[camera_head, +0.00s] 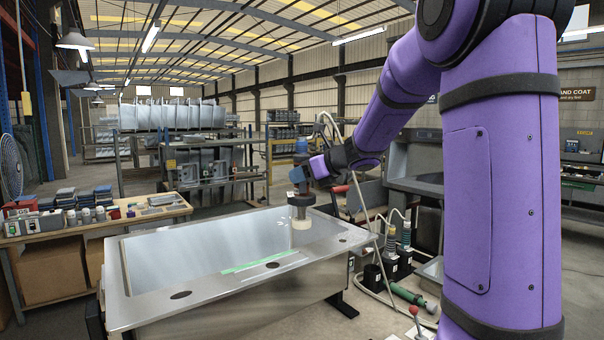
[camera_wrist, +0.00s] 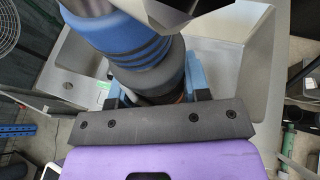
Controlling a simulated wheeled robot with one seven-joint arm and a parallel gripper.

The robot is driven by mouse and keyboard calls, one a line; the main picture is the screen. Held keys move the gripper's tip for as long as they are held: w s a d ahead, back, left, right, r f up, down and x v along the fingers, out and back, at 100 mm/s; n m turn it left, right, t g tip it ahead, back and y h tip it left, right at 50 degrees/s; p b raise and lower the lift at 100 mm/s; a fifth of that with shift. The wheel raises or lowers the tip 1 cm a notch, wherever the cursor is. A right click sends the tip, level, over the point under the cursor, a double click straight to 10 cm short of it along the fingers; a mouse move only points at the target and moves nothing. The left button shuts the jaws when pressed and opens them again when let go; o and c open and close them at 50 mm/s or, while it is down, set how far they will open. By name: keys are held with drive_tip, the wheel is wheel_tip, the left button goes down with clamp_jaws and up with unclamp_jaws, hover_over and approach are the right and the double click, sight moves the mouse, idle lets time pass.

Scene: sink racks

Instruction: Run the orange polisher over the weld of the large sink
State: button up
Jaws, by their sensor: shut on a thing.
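The large steel sink (camera_head: 200,300) stands in front of me, its basin open upward. A green strip (camera_head: 248,266) and a pale line beside it lie along the near side of the basin; I take this to be the weld area. My gripper (camera_head: 301,180) is shut on a polisher with a dark body and a pale round pad (camera_head: 301,224). The polisher is upright, pad down, over the far right part of the sink; contact cannot be told. In the wrist view the held polisher (camera_wrist: 140,50) looks blue and black.
At the right, tools with hoses (camera_head: 405,237) stand in dark holders and a green tool (camera_head: 406,294) lies on the surface. A bench (camera_head: 95,228) with small parts is at the left, near a fan (camera_head: 13,170). Racks of sinks (camera_head: 180,117) stand behind.

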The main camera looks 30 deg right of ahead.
sight(308, 191)
drive_tip(key=shift+f, duration=3.15)
drive_tip(key=shift+a+r, duration=0.1)
drive_tip(key=shift+a, duration=1.05)
drive_tip(key=shift+r, duration=3.5)
drive_tip(key=shift+f, duration=0.1)
drive_tip(key=shift+d+f, duration=0.4)
drive_tip(key=shift+f, duration=0.6)
drive_tip(key=shift+d+f, duration=0.4)
drive_tip(key=shift+f, duration=0.55)
drive_tip(key=shift+d+f, duration=0.4)
drive_tip(key=shift+f, duration=0.6)
